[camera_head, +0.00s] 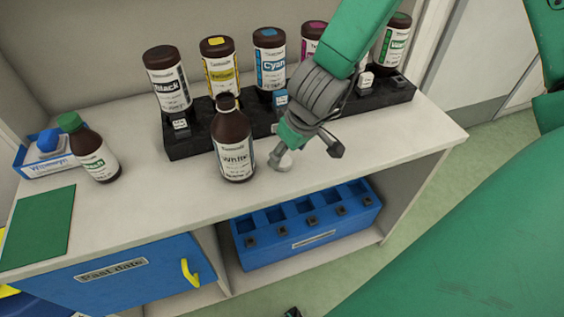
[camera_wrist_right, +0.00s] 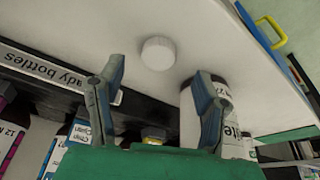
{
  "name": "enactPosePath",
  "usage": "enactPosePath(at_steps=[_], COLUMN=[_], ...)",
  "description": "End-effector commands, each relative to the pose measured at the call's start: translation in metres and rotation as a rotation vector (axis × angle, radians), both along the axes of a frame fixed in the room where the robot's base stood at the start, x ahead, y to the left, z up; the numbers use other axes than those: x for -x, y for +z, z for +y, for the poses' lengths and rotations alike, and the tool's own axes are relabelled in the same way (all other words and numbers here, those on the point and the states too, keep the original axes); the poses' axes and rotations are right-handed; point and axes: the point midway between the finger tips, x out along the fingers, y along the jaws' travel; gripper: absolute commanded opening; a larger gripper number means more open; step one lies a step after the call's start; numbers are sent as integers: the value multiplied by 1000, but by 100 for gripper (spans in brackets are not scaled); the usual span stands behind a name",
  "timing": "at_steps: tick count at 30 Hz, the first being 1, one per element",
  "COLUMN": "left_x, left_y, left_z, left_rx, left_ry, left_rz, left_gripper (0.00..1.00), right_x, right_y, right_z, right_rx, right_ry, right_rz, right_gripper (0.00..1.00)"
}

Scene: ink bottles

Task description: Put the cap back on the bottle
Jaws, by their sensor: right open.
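The brown White bottle (camera_head: 233,146) stands upright near the front of the counter, its dark neck showing no white cap. A small round white cap (camera_head: 284,162) lies on the counter to its right. My right gripper (camera_head: 306,151) is open and empty, pointing down just above and behind the cap. In the right wrist view the cap (camera_wrist_right: 157,53) lies beyond the two spread fingers (camera_wrist_right: 160,95), roughly centred between them and apart from both. The White bottle (camera_wrist_right: 195,118) is partly hidden behind the right-hand finger there.
A black rack (camera_head: 205,148) labelled as ready bottles runs behind, with several capped bottles, including Black (camera_head: 168,82) and Cyan (camera_head: 269,60). A green-capped bottle (camera_head: 92,150) and blue box (camera_head: 45,160) stand left. A blue crate (camera_head: 305,245) sits below. The front counter is mostly clear.

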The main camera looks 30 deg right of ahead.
Motion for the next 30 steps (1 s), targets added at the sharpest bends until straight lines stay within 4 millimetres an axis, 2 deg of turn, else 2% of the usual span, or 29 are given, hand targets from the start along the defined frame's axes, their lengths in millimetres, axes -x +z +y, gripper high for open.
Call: enactPosePath(at_steps=[1, 3, 7, 20, 21, 23, 24, 30], left_x=[0, 0, 0, 0, 0, 0, 0, 0], left_y=[-7, -12, -17, -17, -17, -17, -17, -17], left_z=[0, 0, 0, 0, 0, 0, 0, 0], left_rx=[0, 0, 0, 0, 0, 0, 0, 0], left_ry=[0, 0, 0, 0, 0, 0, 0, 0], left_rz=[0, 0, 0, 0, 0, 0, 0, 0], left_gripper=[40, 40, 40, 40, 40, 40, 40, 40], right_x=[-3, -7, -12, -14, -13, -13, -13, -13], right_y=[-13, -24, -37, -40, -40, -40, -40, -40], right_z=[0, 1, 2, 3, 3, 3, 3, 3], right_rx=[-3, -3, -1, 0, 0, 0, 0, -1], right_ry=[-4, -4, -2, -1, -1, -1, -1, -1], right_rz=[3, 4, 3, 1, 1, 1, 1, 1], right_gripper=[59, 59, 59, 59, 45, 26, 23, 23])
